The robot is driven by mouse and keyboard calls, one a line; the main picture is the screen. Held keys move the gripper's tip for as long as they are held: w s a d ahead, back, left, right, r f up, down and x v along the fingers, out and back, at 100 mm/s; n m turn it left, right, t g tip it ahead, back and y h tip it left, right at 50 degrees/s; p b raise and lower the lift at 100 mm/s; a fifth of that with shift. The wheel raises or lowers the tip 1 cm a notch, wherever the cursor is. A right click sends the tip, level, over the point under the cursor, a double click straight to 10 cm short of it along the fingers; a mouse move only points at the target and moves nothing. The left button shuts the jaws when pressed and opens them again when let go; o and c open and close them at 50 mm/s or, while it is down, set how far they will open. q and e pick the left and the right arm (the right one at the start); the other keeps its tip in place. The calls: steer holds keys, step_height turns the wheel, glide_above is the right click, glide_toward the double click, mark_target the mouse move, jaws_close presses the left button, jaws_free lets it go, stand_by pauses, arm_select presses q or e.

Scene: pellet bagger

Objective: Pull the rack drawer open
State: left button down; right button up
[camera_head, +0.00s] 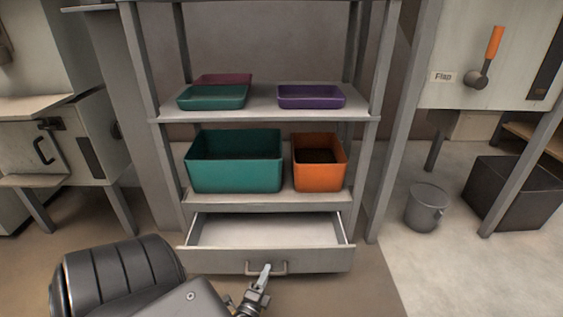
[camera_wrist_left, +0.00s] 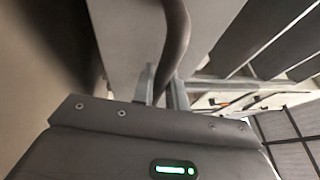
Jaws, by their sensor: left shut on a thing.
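The rack drawer (camera_head: 225,262) is at the bottom of the grey rack and stands partly open, its pale inside showing empty. Its handle (camera_head: 282,268) is a small bar on the middle of the drawer front. My left gripper (camera_head: 264,272) is at the handle, shut on it. In the left wrist view the handle (camera_wrist_left: 176,40) is a dark curved bar that passes between the fingers of my left gripper (camera_wrist_left: 163,88). My right gripper is not in view.
The rack shelves above hold a teal bin (camera_head: 235,175), an orange bin (camera_head: 319,175), a purple tray (camera_head: 311,97) and a green tray (camera_head: 212,97). A grey bucket (camera_head: 425,208) and a dark box (camera_head: 512,195) stand on the floor at right. Floor right of the drawer is clear.

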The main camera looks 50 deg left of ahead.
arm_select(q)
steer(key=shift+s+d, duration=0.3)
steer(key=shift+s, duration=0.05)
steer(key=c, duration=1.4)
jaws_free()
